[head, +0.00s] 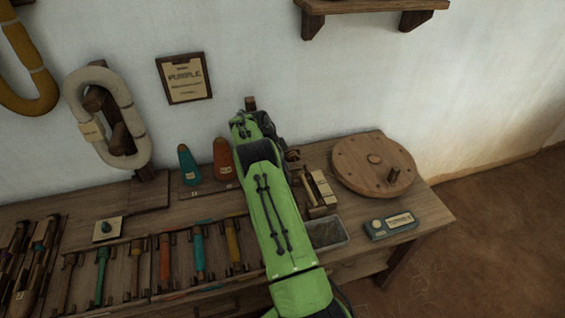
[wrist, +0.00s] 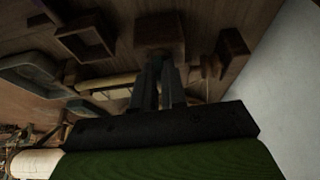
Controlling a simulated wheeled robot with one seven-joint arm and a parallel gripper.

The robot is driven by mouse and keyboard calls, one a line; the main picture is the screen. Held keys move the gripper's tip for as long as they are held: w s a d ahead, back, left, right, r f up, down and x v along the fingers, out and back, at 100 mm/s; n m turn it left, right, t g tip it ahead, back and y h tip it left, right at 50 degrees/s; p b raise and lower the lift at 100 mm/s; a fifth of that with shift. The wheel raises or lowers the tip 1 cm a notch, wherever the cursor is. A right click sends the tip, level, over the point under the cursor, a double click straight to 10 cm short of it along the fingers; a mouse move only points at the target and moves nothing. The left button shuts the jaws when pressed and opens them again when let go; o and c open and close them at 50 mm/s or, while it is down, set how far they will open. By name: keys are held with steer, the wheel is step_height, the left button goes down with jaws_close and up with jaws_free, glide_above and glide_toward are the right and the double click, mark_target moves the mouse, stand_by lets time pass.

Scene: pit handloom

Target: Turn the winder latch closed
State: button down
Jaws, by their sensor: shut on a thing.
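The winder (head: 318,192), a small wooden device with pale and brown parts, stands on the bench, partly hidden behind my green arm. In the wrist view, my gripper (wrist: 160,62) has its two dark fingers close together, with their tips at a brown wooden block (wrist: 160,28). The gripper is shut on a small part there, which I take to be the winder latch. The part between the fingertips is mostly hidden, so I cannot tell its angle. In the head view my arm hides the fingertips.
A round wooden disc (head: 360,165) and a small teal box (head: 391,225) lie to the right. A grey tray (head: 326,233) sits at the bench's front. Teal (head: 188,165) and orange-brown (head: 222,160) cones stand left of my arm. Several coloured bobbins line the front left.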

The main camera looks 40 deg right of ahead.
steer(key=shift+m, duration=0.3)
steer(key=c, duration=1.2)
jaws_free()
steer(key=p+v, duration=0.2)
steer(key=v, duration=0.6)
steer(key=p+v, duration=0.3)
steer(key=v, duration=0.4)
steer(key=shift+w+a+r, duration=0.1)
steer(key=shift+w+r, duration=0.15)
steer(key=shift+r, duration=0.05)
